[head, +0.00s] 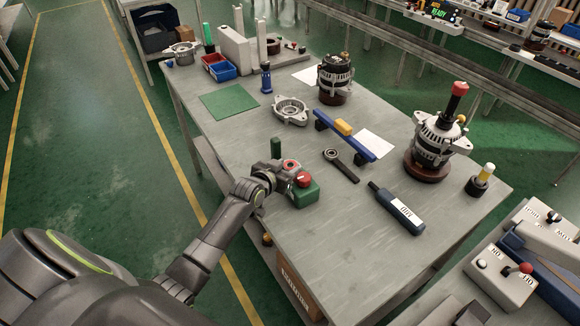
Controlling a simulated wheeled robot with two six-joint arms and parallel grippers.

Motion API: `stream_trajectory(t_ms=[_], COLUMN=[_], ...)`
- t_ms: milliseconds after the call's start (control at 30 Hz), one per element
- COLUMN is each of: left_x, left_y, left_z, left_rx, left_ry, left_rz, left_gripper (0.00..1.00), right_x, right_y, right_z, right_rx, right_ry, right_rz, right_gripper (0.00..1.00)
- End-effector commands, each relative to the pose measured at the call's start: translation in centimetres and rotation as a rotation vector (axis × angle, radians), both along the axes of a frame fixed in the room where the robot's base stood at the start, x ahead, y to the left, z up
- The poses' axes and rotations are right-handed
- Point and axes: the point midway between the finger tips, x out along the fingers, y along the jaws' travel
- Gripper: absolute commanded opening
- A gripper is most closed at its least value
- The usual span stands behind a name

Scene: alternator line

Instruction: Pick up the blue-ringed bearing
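I cannot make out a blue-ringed bearing in the head view. My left gripper (283,170) is low over the near left part of the grey workbench (330,245). A small round part with a red ring (292,164) shows at its fingers; whether it is held is unclear. A green box with a red button (304,190) is right beside the gripper, and a dark green upright piece (276,147) stands just behind it. The finger gap is too small to judge. My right gripper is out of view.
A ring-ended tool (344,165), a blue rail with a yellow block (343,127) and a dark blue labelled tool (397,209) lie to the right. Alternators (441,140) (335,77) stand behind. Red and blue bins (220,68) are at the back left. The bench front is clear.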

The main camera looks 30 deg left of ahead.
Motion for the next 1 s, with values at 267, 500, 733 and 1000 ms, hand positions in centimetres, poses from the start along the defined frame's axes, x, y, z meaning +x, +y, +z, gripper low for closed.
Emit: stream_trajectory(t_ms=[267, 500, 733, 1000], left_x=[-0.1, -0.1, 0.0, 0.0], left_y=[0.1, 0.1, 0.1, 0.1], left_z=[-0.3, 0.6, 4.5, 8.9], left_rx=[0.002, 0.003, 0.005, 0.004], left_ry=[0.007, 0.004, -0.002, 0.0], left_rz=[0.001, 0.0, 0.0, -0.001], left_gripper=[0.13, 0.13, 0.13, 0.13], right_x=[0.0, 0.0, 0.0, 0.0], right_y=[-0.1, -0.1, -0.1, -0.1], right_z=[0.0, -0.1, -0.7, -1.4], right_rx=[-0.001, -0.001, -0.001, -0.001], right_ry=[0.0, 0.0, 0.0, 0.001], right_rz=[0.001, 0.0, 0.001, 0.0], right_gripper=[0.59, 0.59, 0.59, 0.59])
